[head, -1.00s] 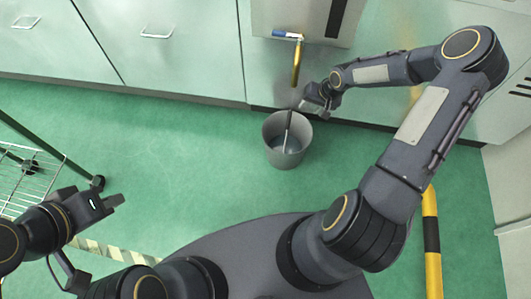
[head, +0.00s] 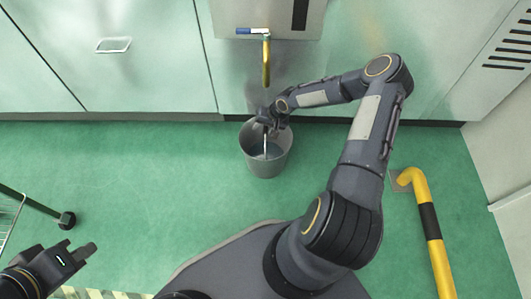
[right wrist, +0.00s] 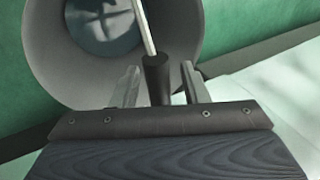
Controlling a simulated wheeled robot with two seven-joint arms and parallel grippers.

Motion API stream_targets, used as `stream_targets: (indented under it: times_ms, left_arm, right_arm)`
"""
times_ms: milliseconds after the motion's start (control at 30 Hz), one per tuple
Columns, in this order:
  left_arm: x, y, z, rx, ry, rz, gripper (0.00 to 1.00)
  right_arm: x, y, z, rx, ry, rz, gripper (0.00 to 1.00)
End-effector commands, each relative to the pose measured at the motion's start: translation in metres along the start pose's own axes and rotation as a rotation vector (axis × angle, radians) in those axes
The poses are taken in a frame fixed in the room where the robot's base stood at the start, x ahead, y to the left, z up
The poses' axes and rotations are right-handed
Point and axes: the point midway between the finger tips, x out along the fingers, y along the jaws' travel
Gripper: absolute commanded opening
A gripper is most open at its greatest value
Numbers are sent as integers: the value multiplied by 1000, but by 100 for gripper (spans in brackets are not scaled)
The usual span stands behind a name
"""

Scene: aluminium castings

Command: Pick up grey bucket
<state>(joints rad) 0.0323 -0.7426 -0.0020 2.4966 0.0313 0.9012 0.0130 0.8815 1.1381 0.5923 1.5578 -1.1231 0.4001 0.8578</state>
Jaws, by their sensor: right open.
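The grey bucket (head: 262,165) stands upright on the green floor below the brass tap. Its thin pale handle bar shows across the opening, and it ends in a dark grip. My right gripper (head: 270,124) is at the far rim of the bucket. In the right wrist view my right gripper (right wrist: 160,70) is open, with the dark grip (right wrist: 156,78) between its two fingers and visible space on both sides. The bucket (right wrist: 72,78) opens just beyond the fingers. My left gripper (head: 85,252) is at the lower left, far from the bucket; its jaw state is unclear.
A brass tap (head: 266,65) with a blue lever hangs above the bucket from a steel cabinet front (head: 140,50). A yellow-black rail (head: 428,220) stands at the right. A wire cart (head: 35,205) is at the left. The floor left of the bucket is clear.

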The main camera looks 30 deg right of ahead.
Motion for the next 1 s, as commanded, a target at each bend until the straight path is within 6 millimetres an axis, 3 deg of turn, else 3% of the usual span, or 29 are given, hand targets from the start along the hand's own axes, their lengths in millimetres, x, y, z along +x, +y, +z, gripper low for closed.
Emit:
stream_targets:
  times_ms: [167,467,1000]
  left_arm:
    - [-1,0,0,0,1,0,0]
    - [-1,0,0,0,0,0,0]
    - [-1,0,0,0,0,0,0]
  right_arm:
    - [-1,0,0,-1,0,0,40]
    - [-1,0,0,-1,0,1,0]
    - [-1,0,0,0,-1,1,0]
